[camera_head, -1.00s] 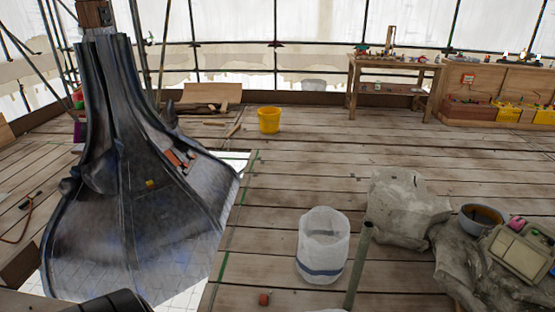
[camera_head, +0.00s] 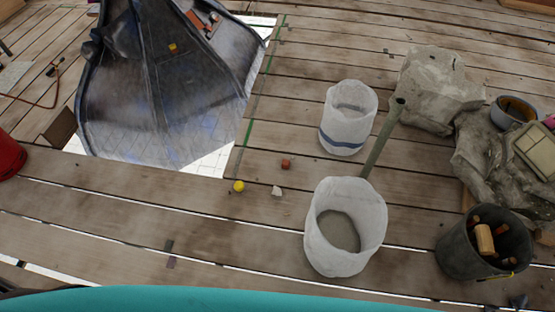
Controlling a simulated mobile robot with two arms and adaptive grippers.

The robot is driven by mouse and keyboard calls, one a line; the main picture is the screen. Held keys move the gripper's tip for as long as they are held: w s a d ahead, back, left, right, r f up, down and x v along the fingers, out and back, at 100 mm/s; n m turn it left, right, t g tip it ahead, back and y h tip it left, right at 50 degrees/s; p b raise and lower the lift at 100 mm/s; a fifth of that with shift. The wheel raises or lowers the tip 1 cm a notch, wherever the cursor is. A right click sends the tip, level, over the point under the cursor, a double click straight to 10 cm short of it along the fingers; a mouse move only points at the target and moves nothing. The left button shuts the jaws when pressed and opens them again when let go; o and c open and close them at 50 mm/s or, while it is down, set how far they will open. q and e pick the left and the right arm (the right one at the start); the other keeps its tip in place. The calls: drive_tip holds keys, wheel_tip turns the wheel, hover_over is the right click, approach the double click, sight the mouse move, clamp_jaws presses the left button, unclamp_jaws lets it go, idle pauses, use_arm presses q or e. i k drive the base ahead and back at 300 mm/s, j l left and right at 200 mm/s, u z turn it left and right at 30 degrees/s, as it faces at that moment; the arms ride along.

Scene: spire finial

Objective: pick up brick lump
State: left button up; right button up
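The brick lump (camera_head: 286,163), a small reddish-brown block, lies on the plank floor near the middle of the head view. It is right of the white-edged opening around the dark spire and left of the white bag with a blue stripe. A yellow ball-like piece (camera_head: 239,186) and a pale grey-white lump (camera_head: 277,191) lie just nearer than it. Nothing covers the brick lump. Neither of my grippers is in view.
A striped white bag (camera_head: 346,135) and a larger open white bag (camera_head: 340,243) stand to the right, with a grey-green pole (camera_head: 384,138) beside them. A dark tool bucket (camera_head: 484,248) and rocks (camera_head: 440,88) are farther right. A red bucket (camera_head: 8,155) is at left.

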sight(286, 163)
drive_tip(key=i+j+u, duration=0.1)
drive_tip(key=j+u, duration=0.2)
drive_tip(key=i+j+u, duration=0.15)
drive_tip(key=j+u, duration=0.15)
drive_tip(key=j, duration=0.2)
drive_tip(key=i+j+u, duration=0.25)
drive_tip(key=i+j, duration=0.15)
drive_tip(key=i+j+u, duration=0.3)
drive_tip(key=i, duration=0.35)
drive_tip(key=i+z, duration=0.5)
drive_tip(key=i+j+z, duration=0.15)
drive_tip(key=z, duration=0.3)
drive_tip(key=i+j, duration=0.05)
drive_tip(key=i, duration=0.05)
